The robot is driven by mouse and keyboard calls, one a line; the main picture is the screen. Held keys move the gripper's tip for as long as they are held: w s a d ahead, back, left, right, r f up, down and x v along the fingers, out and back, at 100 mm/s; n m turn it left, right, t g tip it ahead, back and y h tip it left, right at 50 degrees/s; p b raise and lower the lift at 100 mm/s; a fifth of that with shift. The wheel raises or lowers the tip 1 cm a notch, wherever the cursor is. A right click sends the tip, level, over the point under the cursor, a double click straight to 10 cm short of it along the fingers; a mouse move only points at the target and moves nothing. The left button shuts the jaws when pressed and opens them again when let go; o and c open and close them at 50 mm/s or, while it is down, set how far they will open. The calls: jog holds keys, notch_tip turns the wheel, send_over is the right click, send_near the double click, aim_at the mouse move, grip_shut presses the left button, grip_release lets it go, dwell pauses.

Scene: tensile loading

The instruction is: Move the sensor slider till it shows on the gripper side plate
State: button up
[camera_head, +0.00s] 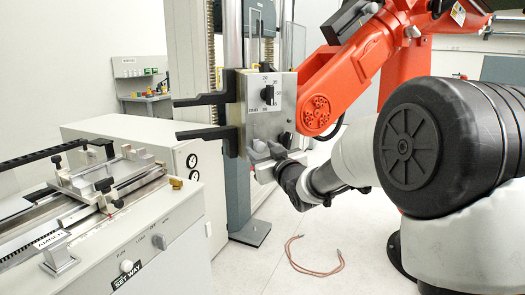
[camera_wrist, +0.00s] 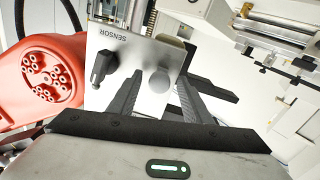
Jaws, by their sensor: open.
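The metal sensor plate (camera_head: 258,124) stands on the testing machine's column. In the wrist view the plate (camera_wrist: 137,64) carries an upside-down "SENSOR" label. Two black sensor arms (camera_head: 201,100) stick out to the left of the plate in the head view. In the head view my gripper (camera_head: 272,154) is at the plate's lower edge; contact cannot be told.
An orange robot arm (camera_head: 350,65) stands close right of the plate and shows at the left of the wrist view (camera_wrist: 42,78). A white bench with a measuring rail (camera_head: 98,190) is at the left. A reddish cable (camera_head: 318,270) lies on the otherwise clear floor.

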jog(key=shift+c, duration=0.3)
grip_shut()
jog(key=shift+r+b, duration=0.35)
jog(key=shift+b, duration=0.1)
jog(key=shift+o, duration=0.3)
grip_release()
jog(key=v, duration=1.7)
jog(key=shift+s+d, duration=0.1)
